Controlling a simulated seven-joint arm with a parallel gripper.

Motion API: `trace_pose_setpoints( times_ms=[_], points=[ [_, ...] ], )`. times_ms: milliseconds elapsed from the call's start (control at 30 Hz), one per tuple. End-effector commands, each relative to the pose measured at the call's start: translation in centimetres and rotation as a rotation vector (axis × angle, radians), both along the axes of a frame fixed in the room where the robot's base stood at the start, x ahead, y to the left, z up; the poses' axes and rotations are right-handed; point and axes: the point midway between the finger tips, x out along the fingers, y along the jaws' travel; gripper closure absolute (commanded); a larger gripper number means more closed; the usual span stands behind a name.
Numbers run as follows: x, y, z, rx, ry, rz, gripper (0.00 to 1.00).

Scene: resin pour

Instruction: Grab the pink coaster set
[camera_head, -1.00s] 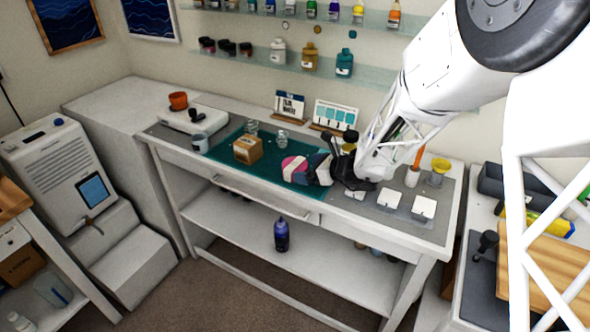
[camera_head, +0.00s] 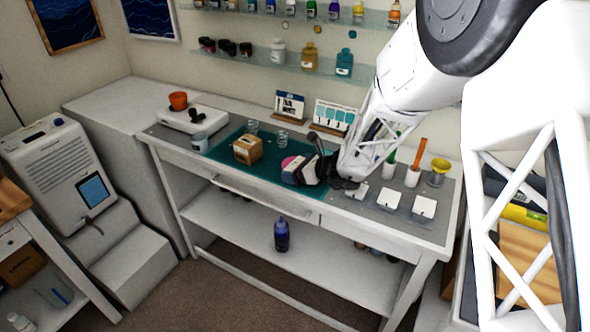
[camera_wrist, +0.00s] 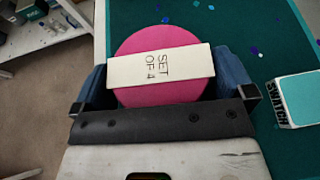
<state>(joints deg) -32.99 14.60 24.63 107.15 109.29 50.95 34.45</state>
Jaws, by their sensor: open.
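The pink coaster set (camera_wrist: 155,43) is a round pink stack with a cream band reading "SET OF 4". It lies on the teal mat (camera_wrist: 275,60) near the front edge of the workbench. In the wrist view my gripper (camera_wrist: 166,85) is open, with one blue finger on each side of the coaster set. I cannot tell whether the fingers touch it.
A swatch box (camera_wrist: 298,97) lies just right of the gripper in the wrist view. A cardboard box (camera_head: 248,148) stands left on the mat, with clear glasses (camera_head: 282,137) behind. White square pieces (camera_head: 424,207) lie to the right. The bench's front edge is close.

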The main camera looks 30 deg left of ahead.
Motion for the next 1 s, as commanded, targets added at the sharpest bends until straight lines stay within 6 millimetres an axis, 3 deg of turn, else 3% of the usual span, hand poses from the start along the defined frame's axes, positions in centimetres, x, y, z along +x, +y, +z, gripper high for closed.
trace_pose_setpoints(
  times_ms=[167,433,767,1000],
  points=[
    [0.0,0.0,0.0,0.000,0.000,0.000,0.00],
    [0.0,0.0,0.0,0.000,0.000,0.000,0.40],
    [0.0,0.0,0.2,0.001,-0.001,0.000,0.40],
    [0.0,0.0,1.5,0.001,-0.003,0.000,0.40]
  ],
)
